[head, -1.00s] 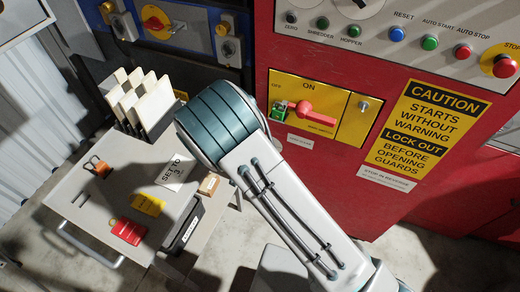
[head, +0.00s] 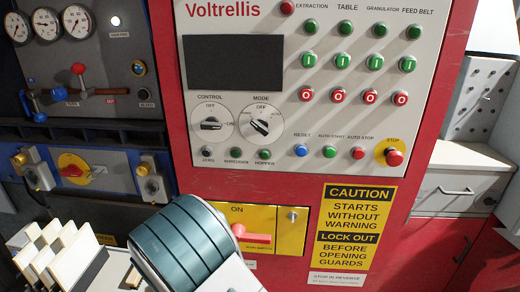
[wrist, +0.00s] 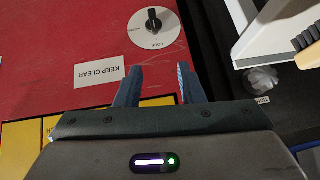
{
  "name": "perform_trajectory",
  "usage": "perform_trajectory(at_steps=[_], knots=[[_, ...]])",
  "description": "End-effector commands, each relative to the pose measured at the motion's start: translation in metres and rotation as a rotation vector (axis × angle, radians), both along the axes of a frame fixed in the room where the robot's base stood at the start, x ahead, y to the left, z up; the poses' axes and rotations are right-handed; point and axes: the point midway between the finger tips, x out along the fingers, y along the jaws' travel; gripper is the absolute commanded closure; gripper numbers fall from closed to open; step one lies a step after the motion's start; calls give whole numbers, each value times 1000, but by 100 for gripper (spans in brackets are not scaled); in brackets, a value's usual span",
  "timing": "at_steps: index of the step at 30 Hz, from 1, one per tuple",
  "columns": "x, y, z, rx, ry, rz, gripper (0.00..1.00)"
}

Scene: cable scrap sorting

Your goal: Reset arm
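My arm (head: 190,250) rises into the bottom of the head view, with its teal-banded joint in front of the red machine's yellow switch plate (head: 291,230). My gripper (wrist: 158,78) shows only in the wrist view. Its two blue-grey fingers stand apart with nothing between them, so it is open and empty. Beyond the fingertips are a red surface, a white "KEEP CLEAR" label (wrist: 99,72) and a round dial with a black knob (wrist: 153,21). I cannot tell how far the fingertips are from that surface.
The red machine's control panel (head: 340,130) faces me, with a caution sign (head: 352,230) below it. A rack of pale upright plates (head: 60,255) stands at lower left.

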Motion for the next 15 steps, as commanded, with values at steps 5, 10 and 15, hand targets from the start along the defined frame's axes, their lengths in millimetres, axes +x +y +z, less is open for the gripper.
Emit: perform_trajectory(at_steps=[5,10,15], knots=[[11,-30,61,128,89,41,65],[6,-67,114,205,153,98,65],[-12,-114,161,238,202,149,65]])
